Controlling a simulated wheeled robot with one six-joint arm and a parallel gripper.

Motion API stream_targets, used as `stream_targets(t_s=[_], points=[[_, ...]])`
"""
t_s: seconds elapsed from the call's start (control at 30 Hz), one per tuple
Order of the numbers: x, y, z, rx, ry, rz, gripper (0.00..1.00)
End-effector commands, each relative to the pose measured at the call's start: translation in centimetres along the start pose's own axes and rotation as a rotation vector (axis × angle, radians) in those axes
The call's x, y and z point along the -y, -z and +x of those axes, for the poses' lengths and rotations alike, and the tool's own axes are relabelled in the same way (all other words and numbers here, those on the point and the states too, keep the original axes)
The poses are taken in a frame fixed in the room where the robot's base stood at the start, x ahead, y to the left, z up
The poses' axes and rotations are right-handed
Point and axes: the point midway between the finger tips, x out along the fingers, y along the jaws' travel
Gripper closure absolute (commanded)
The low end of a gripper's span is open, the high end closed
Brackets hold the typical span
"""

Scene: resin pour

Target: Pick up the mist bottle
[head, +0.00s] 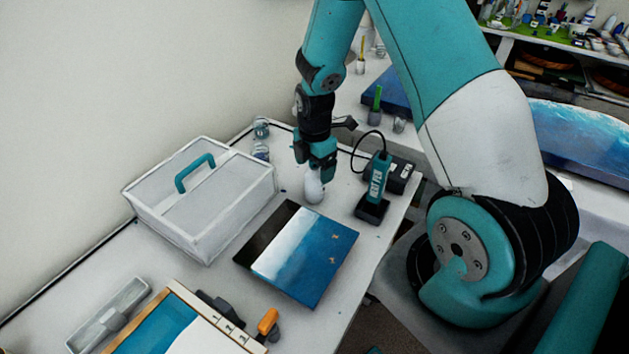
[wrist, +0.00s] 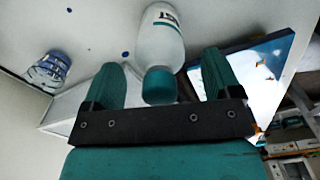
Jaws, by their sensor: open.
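The mist bottle (wrist: 160,45) is white with a teal cap and stands between and just beyond my two fingers in the wrist view. In the head view the white bottle (head: 314,188) stands on the table under my gripper (head: 316,172), its upper part hidden by the fingers. In the wrist view my gripper (wrist: 165,90) has its teal fingers apart, one on each side of the bottle's cap. A gap shows on both sides of the cap, and I see no finger touching it.
A white box with a teal handle (head: 190,220) stands left of the bottle. A blue and white panel (head: 300,255) lies in front. A teal tool on a black base (head: 375,190) is close at right. A small glass (head: 261,151) stands behind; another shows in the wrist view (wrist: 48,70).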

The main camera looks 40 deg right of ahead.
Motion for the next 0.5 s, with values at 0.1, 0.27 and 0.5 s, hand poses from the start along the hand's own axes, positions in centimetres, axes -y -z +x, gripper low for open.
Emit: stream_targets(t_s=[0.1,0.27,0.5], points=[[0.0,0.0,1.0,0.000,0.001,0.000,0.17],[0.0,0.0,1.5,0.000,-0.001,0.000,0.17],[0.0,0.0,1.4,0.000,-0.001,0.000,0.46]])
